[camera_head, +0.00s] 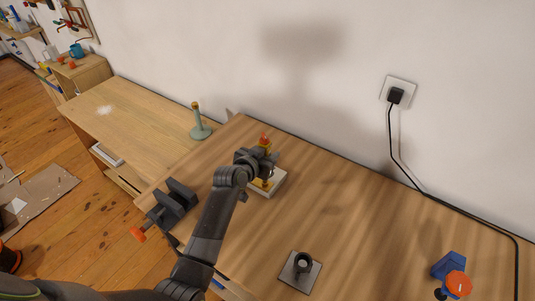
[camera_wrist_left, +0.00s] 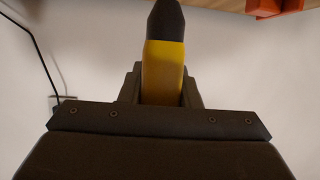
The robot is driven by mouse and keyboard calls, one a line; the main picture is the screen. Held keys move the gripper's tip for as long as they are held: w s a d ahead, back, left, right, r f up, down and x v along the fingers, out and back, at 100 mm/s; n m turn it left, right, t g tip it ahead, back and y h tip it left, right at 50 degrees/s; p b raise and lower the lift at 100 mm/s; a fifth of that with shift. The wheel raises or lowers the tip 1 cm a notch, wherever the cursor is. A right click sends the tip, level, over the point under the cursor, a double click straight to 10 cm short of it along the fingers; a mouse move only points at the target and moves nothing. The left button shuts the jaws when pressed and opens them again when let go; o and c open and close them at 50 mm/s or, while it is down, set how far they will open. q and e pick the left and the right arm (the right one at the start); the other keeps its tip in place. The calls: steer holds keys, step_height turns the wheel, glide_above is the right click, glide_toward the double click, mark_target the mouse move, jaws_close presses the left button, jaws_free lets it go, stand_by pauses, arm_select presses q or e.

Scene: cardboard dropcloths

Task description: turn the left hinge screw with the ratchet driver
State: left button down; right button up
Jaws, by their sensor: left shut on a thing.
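My left gripper (camera_head: 260,163) is shut on the ratchet driver, whose yellow and dark handle (camera_wrist_left: 163,72) stands between the fingers in the left wrist view. In the head view the driver's orange-red top (camera_head: 265,140) shows above the gripper. A yellow part (camera_head: 266,183) shows below it, over a pale block (camera_head: 277,187) on the workbench. The gripper and my arm cover much of this block. I cannot make out the left hinge screw, or whether the driver's tip touches it. My right gripper is not in view.
A dark vise (camera_head: 172,203) is at the bench's left edge. A dark ring holder on a grey plate (camera_head: 303,272) stands near the front. A blue and orange object (camera_head: 452,275) is at right. A black cable (camera_head: 450,205) runs along the wall. The middle right of the bench is clear.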

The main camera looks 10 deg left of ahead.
arm_select(q)
steer(key=shift+f, duration=0.25)
steer(key=shift+f+b, duration=0.15)
steer(key=shift+b, duration=0.3)
steer(key=m+g+h+b, duration=0.3)
steer(key=m+b, duration=0.1)
steer(key=b, duration=0.2)
steer(key=s+m+g+h+b, duration=0.1)
steer(key=m+g+h+b, duration=0.2)
steer(key=b, duration=0.4)
steer(key=m+g+h+b, duration=0.2)
steer(key=m+g+b, duration=0.2)
steer(key=m+b, duration=0.1)
steer(key=shift+s+d+f+h+b, duration=0.2)
steer(key=shift+d+h+b, duration=0.2)
steer(key=shift+b, duration=0.3)
steer(key=shift+r+g, duration=0.15)
steer(key=shift+g, duration=0.25)
steer(key=shift+s+r+m, duration=0.1)
steer(key=shift+r+m, duration=0.05)
steer(key=shift+m, duration=0.15)
